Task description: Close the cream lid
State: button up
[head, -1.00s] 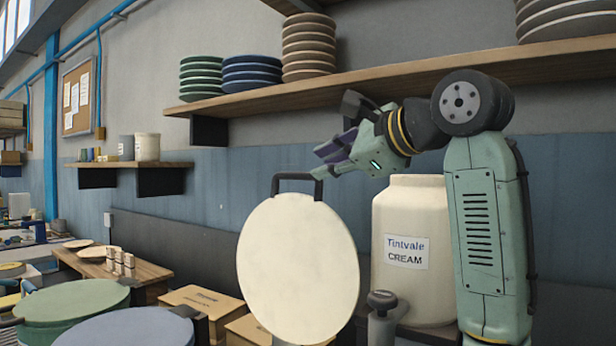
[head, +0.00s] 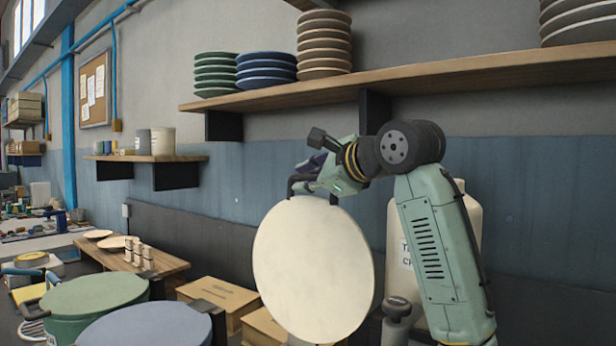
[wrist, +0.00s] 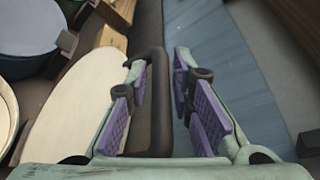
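The cream lid (head: 313,268) is a pale round disc standing steeply upright, its broad face toward the head camera. Its dark handle (wrist: 157,100) is at the lid's top edge; in the head view my gripper partly hides it. My gripper (head: 310,172) is at the handle, above the lid. In the wrist view my gripper (wrist: 158,72) has its purple-padded fingers apart, one on each side of the handle bar. A gap shows between the bar and the right finger. The cream lid also fills the left of the wrist view (wrist: 75,110).
Green (head: 95,293) and blue (head: 150,326) round lids lie flat at lower left. A cream canister (head: 470,215) stands behind my arm. Plate stacks sit on a wall shelf (head: 400,82) above. Cardboard boxes (head: 218,298) are left of the cream lid.

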jog(key=shift+c, duration=0.3)
grip_shut()
dwell(0.3)
